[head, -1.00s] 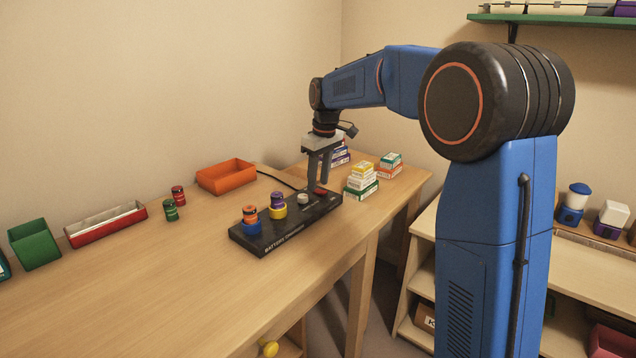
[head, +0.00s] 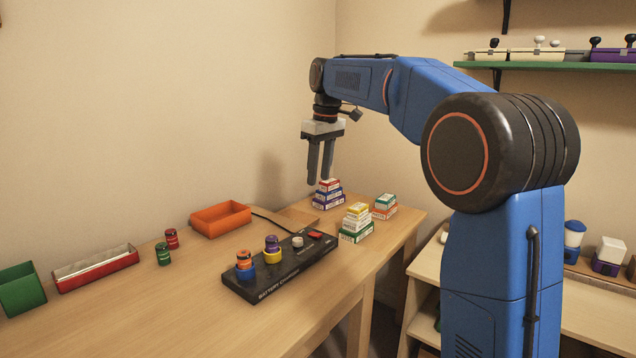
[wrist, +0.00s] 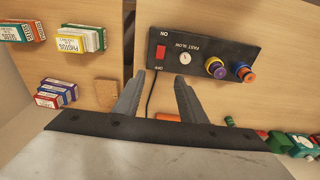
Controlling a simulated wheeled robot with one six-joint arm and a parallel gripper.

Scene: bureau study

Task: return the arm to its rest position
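My gripper (head: 319,183) points down in the head view, in the air above the far end of the desk. Its two fingers are apart, with nothing between them; the wrist view shows the same empty gap (wrist: 159,78). The arm is raised and bent, reaching over the desk. Below is the black battery charger (head: 290,277), with a red switch (head: 315,235) and a pale dial (head: 297,241). An orange-topped battery (head: 244,262) and a purple-topped battery (head: 272,245) stand upright in its blue and yellow rings. In the wrist view the charger (wrist: 205,42) lies beyond the fingertips.
Stacked small boxes (head: 357,224) stand at the desk's far end, near the gripper. An orange tray (head: 221,219), a red tray (head: 97,270), a green bin (head: 20,290) and two loose batteries (head: 163,254) line the wall side. A green shelf (head: 560,65) hangs at right.

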